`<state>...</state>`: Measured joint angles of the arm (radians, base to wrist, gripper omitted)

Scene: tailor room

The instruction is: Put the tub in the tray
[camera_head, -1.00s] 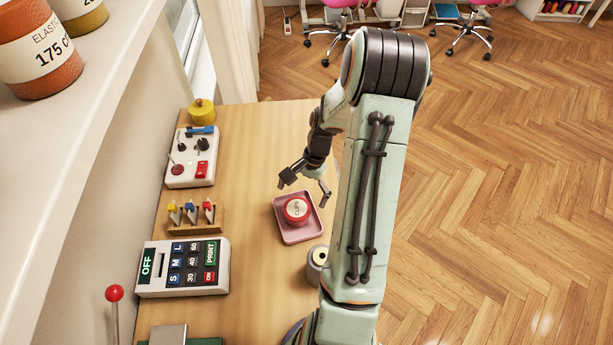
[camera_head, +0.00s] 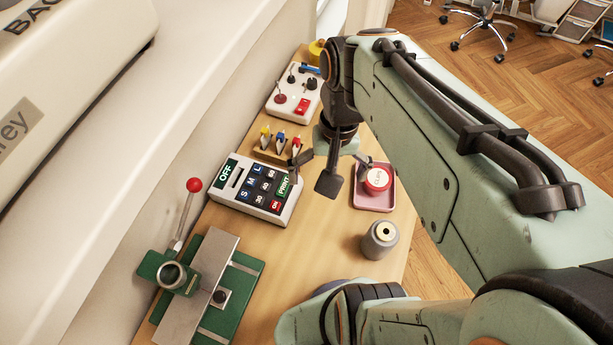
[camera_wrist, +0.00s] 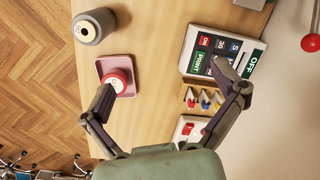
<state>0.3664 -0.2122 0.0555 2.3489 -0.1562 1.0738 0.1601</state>
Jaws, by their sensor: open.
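The tub (camera_head: 377,180) is a small round red pot with a white labelled lid. It sits upright inside the square pink tray (camera_head: 374,206) on the wooden table. My gripper (camera_head: 329,172) is open and empty, above the table to the left of the tray in the head view. In the wrist view my gripper (camera_wrist: 163,88) has its fingers spread wide over bare wood. There the left finger partly covers the tub (camera_wrist: 121,80) and the edge of the tray (camera_wrist: 101,66); I cannot tell of any contact.
A grey spool (camera_head: 380,240) stands in front of the tray. A white keypad device (camera_head: 257,192) lies left of my gripper, with a rack of coloured clips (camera_head: 280,147) and a white switch panel (camera_head: 294,95) behind. A green lever press (camera_head: 204,290) stands at the front left.

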